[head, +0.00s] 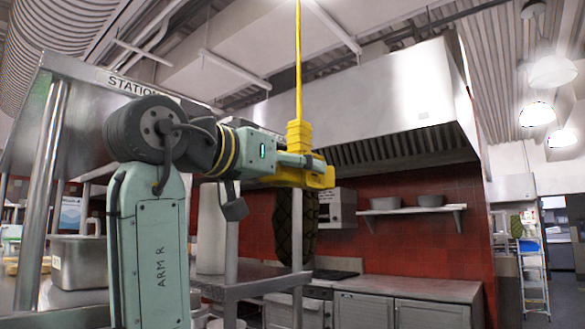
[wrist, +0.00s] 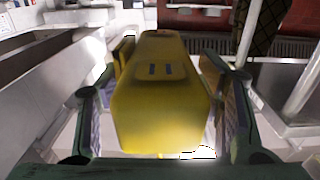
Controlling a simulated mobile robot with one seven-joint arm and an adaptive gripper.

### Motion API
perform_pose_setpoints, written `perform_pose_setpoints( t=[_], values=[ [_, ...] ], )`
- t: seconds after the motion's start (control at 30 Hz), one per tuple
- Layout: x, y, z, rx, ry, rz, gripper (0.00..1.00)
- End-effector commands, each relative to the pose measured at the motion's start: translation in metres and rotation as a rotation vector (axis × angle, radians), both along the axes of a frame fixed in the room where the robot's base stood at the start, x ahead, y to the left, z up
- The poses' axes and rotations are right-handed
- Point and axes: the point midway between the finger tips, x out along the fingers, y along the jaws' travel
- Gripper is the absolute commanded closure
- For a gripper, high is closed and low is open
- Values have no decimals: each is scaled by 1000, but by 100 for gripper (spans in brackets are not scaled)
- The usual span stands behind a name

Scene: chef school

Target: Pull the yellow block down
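The yellow block (head: 318,181) hangs on a yellow cord (head: 298,60) that comes down from above, with a ribbed yellow neck (head: 299,135) on top. In the head view my gripper (head: 298,162) is level with the block, and a finger covers part of it. In the wrist view the block (wrist: 158,100) lies between the two fingers of my gripper (wrist: 168,75), with two small dark slots on its face. The fingers are spread on both sides of it, with narrow gaps showing. Contact at the far fingertips is hard to tell.
A steel hood (head: 370,95) hangs behind. A dark patterned mitt-like cloth (head: 296,225) hangs below and behind the block. A wall shelf (head: 410,211) holds two grey pots. A steel rack post (head: 231,240) and counters stand below. Free air surrounds the cord.

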Motion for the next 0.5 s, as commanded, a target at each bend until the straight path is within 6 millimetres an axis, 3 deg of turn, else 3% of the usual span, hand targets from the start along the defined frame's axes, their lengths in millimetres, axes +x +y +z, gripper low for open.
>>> perform_pose_setpoints(
  t=[0.5],
  values=[
    [1,1,0,-2,1,3,75]
  ],
)
